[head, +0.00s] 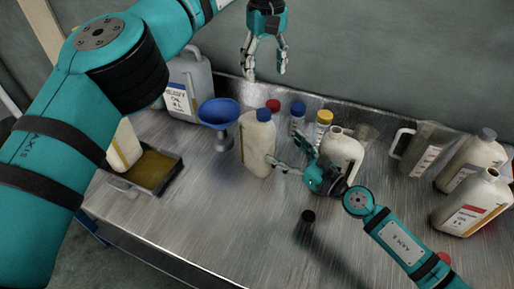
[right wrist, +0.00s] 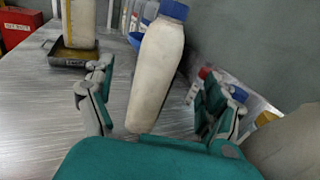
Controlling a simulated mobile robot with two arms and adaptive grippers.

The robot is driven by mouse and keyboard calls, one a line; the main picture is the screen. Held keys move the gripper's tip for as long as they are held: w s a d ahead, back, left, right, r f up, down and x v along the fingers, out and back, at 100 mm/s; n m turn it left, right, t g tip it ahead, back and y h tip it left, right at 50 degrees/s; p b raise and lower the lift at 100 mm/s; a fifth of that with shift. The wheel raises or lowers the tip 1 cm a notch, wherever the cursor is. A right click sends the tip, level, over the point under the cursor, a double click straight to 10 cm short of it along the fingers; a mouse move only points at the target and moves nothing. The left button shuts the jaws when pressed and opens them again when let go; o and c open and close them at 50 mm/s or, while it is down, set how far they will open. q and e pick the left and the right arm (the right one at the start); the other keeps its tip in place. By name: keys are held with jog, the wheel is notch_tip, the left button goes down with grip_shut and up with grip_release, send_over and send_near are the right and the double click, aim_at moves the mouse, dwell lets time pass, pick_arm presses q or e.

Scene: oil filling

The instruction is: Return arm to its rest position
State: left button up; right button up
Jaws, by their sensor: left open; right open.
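My left gripper (head: 264,72) hangs open and empty in the air near the back wall, fingers pointing down. My right gripper (head: 288,154) is open just right of the cream bottle with a blue cap (head: 256,148), low over the table. In the right wrist view its fingers (right wrist: 158,74) are spread, with the cream bottle (right wrist: 155,75) showing between and beyond them. I cannot tell whether a finger touches the bottle. The bottle stands on the metal table (head: 220,205).
A blue funnel (head: 219,112) stands left of the bottle. A cream jug (head: 343,150) is close behind my right gripper. A dark tray (head: 150,172) is at the left, a clear pitcher (head: 424,150) and bottles at the right. A small black cylinder (head: 307,222) stands in front.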

jog(key=shift+s+d, duration=0.25)
jog(key=shift+s, duration=0.05)
jog(key=shift+r, duration=0.1)
